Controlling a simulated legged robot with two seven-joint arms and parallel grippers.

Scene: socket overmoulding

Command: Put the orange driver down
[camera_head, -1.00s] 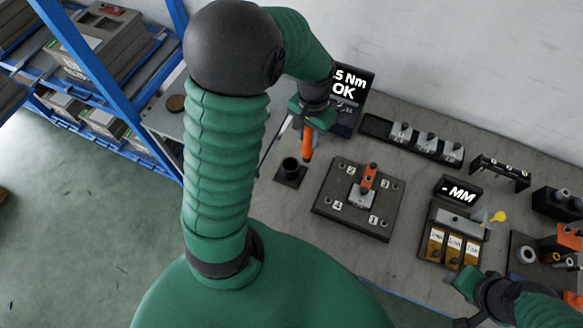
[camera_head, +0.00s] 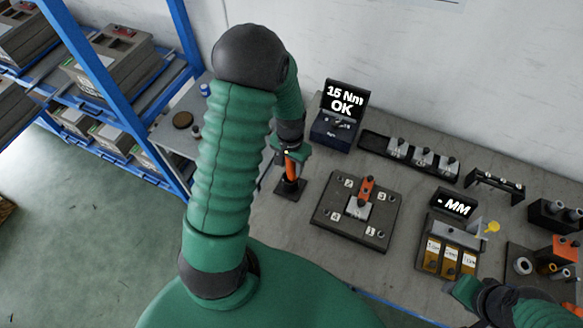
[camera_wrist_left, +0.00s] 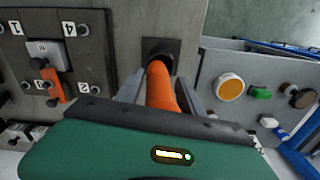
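The orange driver (camera_head: 291,168) stands roughly upright, its lower end at the black holder (camera_head: 289,188) on the bench's left part. In the left wrist view the driver (camera_wrist_left: 162,88) reaches from the palm to the dark mouth of the holder (camera_wrist_left: 157,50). How deep it sits cannot be seen. My left gripper (camera_head: 290,153) is around the driver's upper part. In the wrist view its fingers (camera_wrist_left: 160,85) stand apart on either side of the driver, with a narrow gap visible on the left. My right gripper (camera_head: 462,292) is at the lower right, its fingers unclear.
A dark fixture plate (camera_head: 325,232) with numbered corners and an orange-handled clamp lies right of the holder. A display (camera_head: 345,98) reading "15 Nm OK" stands behind. Gauge trays (camera_head: 425,262) and a part rack (camera_head: 375,140) are further right. A blue shelf (camera_head: 85,60) borders the left.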

